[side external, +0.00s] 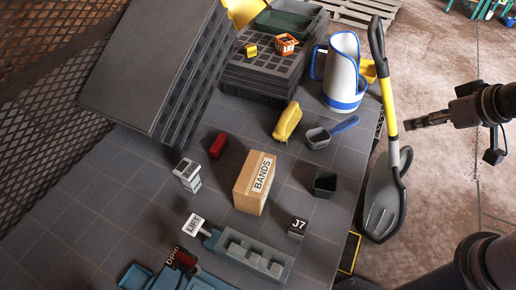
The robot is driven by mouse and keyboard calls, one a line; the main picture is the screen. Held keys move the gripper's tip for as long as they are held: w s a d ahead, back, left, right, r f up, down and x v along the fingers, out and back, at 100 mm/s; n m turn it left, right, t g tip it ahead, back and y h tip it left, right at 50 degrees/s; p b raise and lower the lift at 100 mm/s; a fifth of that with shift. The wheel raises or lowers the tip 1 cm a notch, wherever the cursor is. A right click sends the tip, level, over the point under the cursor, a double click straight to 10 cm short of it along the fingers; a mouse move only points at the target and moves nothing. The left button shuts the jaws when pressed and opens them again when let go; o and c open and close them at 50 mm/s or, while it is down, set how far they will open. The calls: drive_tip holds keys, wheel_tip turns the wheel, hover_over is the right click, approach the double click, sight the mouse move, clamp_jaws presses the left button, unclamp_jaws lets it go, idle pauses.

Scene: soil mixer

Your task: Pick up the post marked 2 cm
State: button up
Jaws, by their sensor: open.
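A short white-and-grey post (188,176) stands upright on the dark tiled table, left of the cardboard box. Small dark print shows on its label, too small to read, so I cannot confirm a 2 cm marking. My gripper (408,124) is at the right, beyond the table's right edge, pointing left. It is open and empty, far from the post, and is seen side-on.
A BANDS box (254,184) stands right of the post, with a red block (218,146) behind it. A LIFT sign (194,224), a blue-grey stepped holder (247,256), a J7 block (297,226) and a dark cup (325,184) are nearby. A shovel (382,190) leans at the table's right edge.

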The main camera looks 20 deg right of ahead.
drive_tip(key=w+a+r+n+g+y, duration=0.1)
drive_tip(key=w+a+r, duration=0.2)
drive_tip(key=w+a, duration=0.2)
drive_tip(key=w+a+r+n+g, duration=0.1)
drive_tip(key=w+a+r, duration=0.2)
drive_tip(key=w+a, duration=0.15)
drive_tip(key=n+g, duration=0.4)
drive_tip(key=n, duration=0.2)
hover_over(186, 170)
drive_tip(key=d, duration=0.1)
wheel_tip(186, 170, down, 16)
drive_tip(key=shift+s+f, duration=0.15)
drive_tip(key=shift+f, duration=0.05)
drive_tip(key=shift+n, duration=0.3)
drive_tip(key=f, duration=0.3)
drive_tip(key=a+f, duration=0.1)
drive_tip(key=f, duration=0.1)
drive_tip(key=shift+w+a+f, duration=0.1)
drive_tip(key=shift+w+f, duration=0.1)
drive_tip(key=shift+f, duration=0.85)
drive_tip(key=shift+w+f, duration=0.25)
drive_tip(key=shift+f, duration=0.75)
drive_tip(key=shift+w+a+f, duration=0.1)
drive_tip(key=shift+w+f, duration=0.1)
drive_tip(key=shift+f, duration=0.85)
drive_tip(key=c, duration=1.2)
